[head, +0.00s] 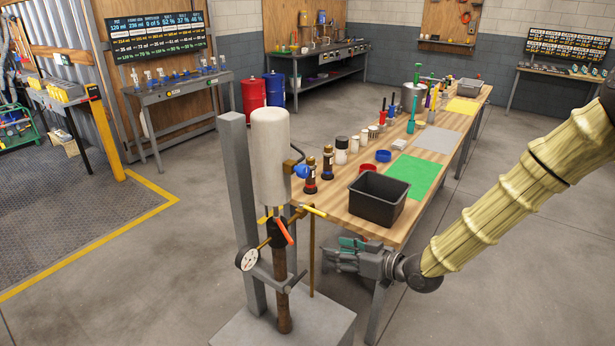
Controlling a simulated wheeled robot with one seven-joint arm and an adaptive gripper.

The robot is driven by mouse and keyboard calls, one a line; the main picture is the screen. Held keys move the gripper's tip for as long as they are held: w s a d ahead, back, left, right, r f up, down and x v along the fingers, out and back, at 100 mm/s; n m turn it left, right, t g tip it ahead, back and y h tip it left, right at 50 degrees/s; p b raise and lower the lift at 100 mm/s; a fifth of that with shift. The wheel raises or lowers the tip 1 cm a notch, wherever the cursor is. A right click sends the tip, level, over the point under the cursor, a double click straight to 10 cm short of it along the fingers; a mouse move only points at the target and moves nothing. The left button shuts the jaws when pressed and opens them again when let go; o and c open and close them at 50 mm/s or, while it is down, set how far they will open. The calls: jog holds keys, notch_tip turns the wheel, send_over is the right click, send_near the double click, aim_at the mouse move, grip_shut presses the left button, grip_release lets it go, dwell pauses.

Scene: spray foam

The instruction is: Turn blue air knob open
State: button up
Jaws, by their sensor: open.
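The blue air knob (302,171) sits on a brass fitting at the right side of a pale upright cylinder (269,150). The cylinder is held on a grey post (238,200) above a block base. My gripper (334,254) is open and empty, with green finger pads pointing left. It is to the right of the rig's lower part, below the blue knob and apart from it. The knob's exact turn position is too small to tell.
A red-orange lever (284,231), a yellow handle (313,211) and a dial gauge (247,260) are on the rig below the cylinder. The wooden table (345,219) behind holds a black bin (378,197) and several bottles. Open floor lies at the lower right.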

aim_at(307, 173)
jog(key=w+r+n+y, duration=0.2)
jog(key=r+n, duration=0.1)
jog(key=r, duration=0.6)
jog(key=w+r+n+y, duration=0.2)
jog(key=w+r, duration=0.1)
jog(key=r, duration=0.6)
jog(key=shift+t, duration=0.3)
jog(key=p+x, duration=0.5)
jog(key=x, duration=0.4)
jog(key=shift+w+a+r, duration=0.1)
jog(key=shift+a, duration=0.2)
jog(key=shift+c, duration=0.3)
jog(key=c, duration=1)
